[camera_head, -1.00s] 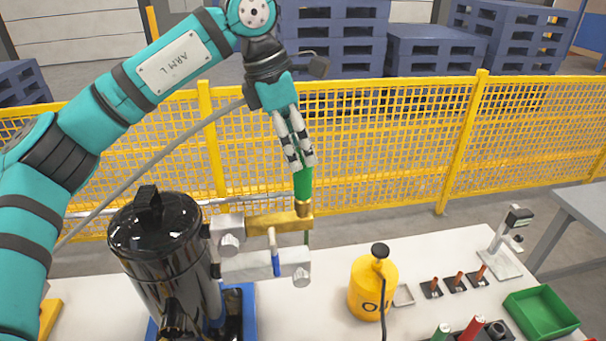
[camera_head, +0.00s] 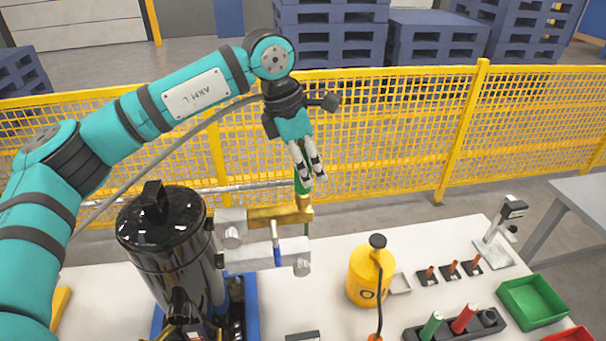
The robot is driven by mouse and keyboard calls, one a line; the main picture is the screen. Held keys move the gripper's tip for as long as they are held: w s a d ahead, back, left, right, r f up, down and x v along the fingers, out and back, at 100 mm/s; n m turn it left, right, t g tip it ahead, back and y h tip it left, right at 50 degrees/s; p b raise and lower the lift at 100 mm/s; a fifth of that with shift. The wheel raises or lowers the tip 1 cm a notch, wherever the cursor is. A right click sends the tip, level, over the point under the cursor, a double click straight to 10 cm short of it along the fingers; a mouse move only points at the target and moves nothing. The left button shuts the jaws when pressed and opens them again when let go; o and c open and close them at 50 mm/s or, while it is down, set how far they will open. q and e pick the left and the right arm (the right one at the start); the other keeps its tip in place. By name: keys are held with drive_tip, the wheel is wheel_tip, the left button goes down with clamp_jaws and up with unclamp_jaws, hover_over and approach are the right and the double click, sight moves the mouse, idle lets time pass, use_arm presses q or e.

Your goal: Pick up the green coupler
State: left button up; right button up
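A green cylindrical piece (camera_head: 301,186), which looks like the green coupler, stands upright on the end of a brass fitting (camera_head: 281,215). My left gripper (camera_head: 312,181) reaches down to it from above, its two light fingers slanting down and to the right. The fingers overlap the green piece and hide part of it. I cannot tell whether they are around it, in front of it or touching it. Another green cylinder (camera_head: 431,325) stands in a black holder (camera_head: 491,326) at the bottom right. My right gripper is not in view.
A black compressor tank (camera_head: 168,245) stands left of the brass fitting. A blue-handled valve (camera_head: 277,254) hangs below it. A yellow oil can (camera_head: 362,278), a red cylinder (camera_head: 464,318) and a green bin (camera_head: 532,300) are on the white table. Yellow fencing (camera_head: 400,140) runs behind.

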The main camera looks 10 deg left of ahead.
use_arm(q)
clamp_jaws()
drive_tip(key=shift+r, duration=0.15)
